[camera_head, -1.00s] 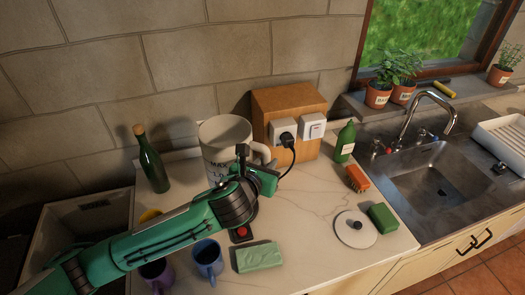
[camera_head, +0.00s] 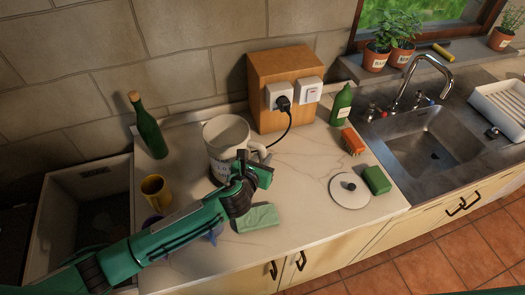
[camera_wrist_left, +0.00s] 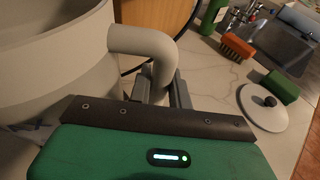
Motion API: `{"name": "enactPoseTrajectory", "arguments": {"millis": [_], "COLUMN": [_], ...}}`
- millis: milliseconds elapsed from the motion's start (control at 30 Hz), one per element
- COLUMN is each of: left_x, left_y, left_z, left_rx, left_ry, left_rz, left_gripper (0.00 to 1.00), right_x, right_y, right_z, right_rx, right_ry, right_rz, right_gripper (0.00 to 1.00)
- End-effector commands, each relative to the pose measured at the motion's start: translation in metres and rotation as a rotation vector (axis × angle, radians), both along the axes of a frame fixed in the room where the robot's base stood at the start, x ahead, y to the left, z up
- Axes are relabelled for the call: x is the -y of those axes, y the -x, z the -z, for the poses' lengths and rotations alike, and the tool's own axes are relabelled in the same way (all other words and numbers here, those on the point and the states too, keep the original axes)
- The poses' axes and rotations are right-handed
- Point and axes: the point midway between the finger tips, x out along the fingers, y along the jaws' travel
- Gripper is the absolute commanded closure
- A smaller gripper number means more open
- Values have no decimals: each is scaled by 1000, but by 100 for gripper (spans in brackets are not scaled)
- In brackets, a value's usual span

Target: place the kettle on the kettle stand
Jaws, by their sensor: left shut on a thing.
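The kettle (camera_head: 222,150) is a large off-white, open-topped vessel with lettering, upright at the counter's middle. My left gripper (camera_head: 258,170) is shut on its handle, on the right side. In the left wrist view the pale handle (camera_wrist_left: 145,42) curves down between the fingers (camera_wrist_left: 162,92). A dark edge (camera_head: 214,181) shows under the kettle's bottom, probably the kettle stand; the gripper and kettle hide the rest. I cannot tell whether the kettle rests on it. The round white lid (camera_head: 350,191) with a dark knob lies on the counter to the right. My right gripper is not in view.
A wooden box (camera_head: 285,70) with sockets and a plugged cord stands behind. A dark green bottle (camera_head: 149,132) and yellow mug (camera_head: 157,192) are left. An orange brush (camera_head: 352,141) and green sponge (camera_head: 377,180) lie right, near the sink (camera_head: 432,150).

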Motion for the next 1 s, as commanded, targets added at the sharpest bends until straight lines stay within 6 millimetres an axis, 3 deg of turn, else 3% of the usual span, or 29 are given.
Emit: {"name": "enactPoseTrajectory", "arguments": {"millis": [300, 333, 433, 767, 1000], "left_x": [0, 0, 0, 0, -10], "left_y": [-1, 0, 0, 0, 23], "left_z": [-2, 2, 2, -1, -6], "left_rx": [8, 0, 1, 1, 1], "left_ry": [-1, -1, 0, 0, 0], "left_rz": [1, 0, 0, 0, 1], "left_gripper": [100, 78, 59, 59, 59], "right_x": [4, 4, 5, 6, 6], "right_y": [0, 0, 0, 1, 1], "right_z": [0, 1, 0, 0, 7], "right_rx": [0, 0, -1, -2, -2], "right_ry": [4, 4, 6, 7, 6], "right_rz": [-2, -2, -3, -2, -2], "right_gripper": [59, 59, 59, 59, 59]}}
